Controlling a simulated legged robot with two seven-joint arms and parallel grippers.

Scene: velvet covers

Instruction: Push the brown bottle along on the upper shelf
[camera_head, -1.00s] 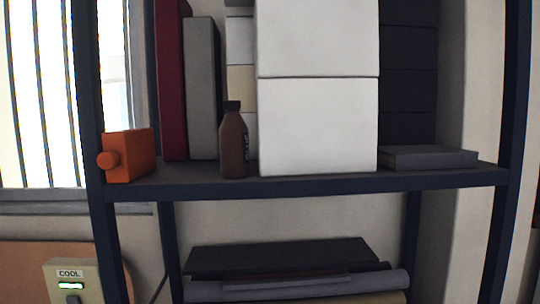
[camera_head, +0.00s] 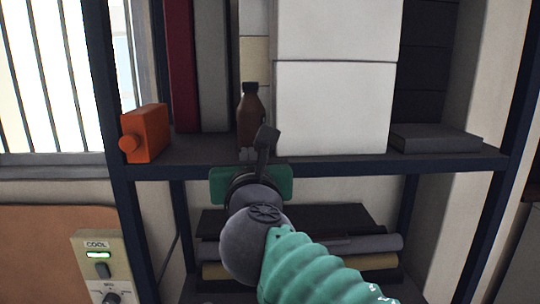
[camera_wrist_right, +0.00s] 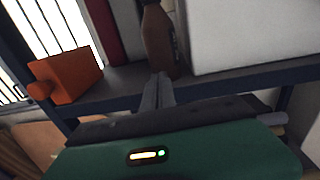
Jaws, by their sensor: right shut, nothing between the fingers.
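The brown bottle (camera_head: 250,108) stands upright on the upper shelf (camera_head: 335,165), between the grey binder and the white boxes. Its dark cap shows in the head view; in the right wrist view the bottle (camera_wrist_right: 158,38) is cut off at the top. My right gripper (camera_head: 250,153) is shut and empty, at the shelf's front edge just before the bottle's base. In the right wrist view its fingertips (camera_wrist_right: 158,82) point at the bottle's lower part; I cannot tell whether they touch it. My left gripper is not in view.
White boxes (camera_head: 333,105) stand close on the bottle's right. An orange object (camera_head: 146,133) sits at the shelf's left end, with bare shelf between it and the bottle. A red binder (camera_head: 181,70) and a grey binder (camera_head: 212,75) stand behind. A flat grey box (camera_head: 434,138) lies at right.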

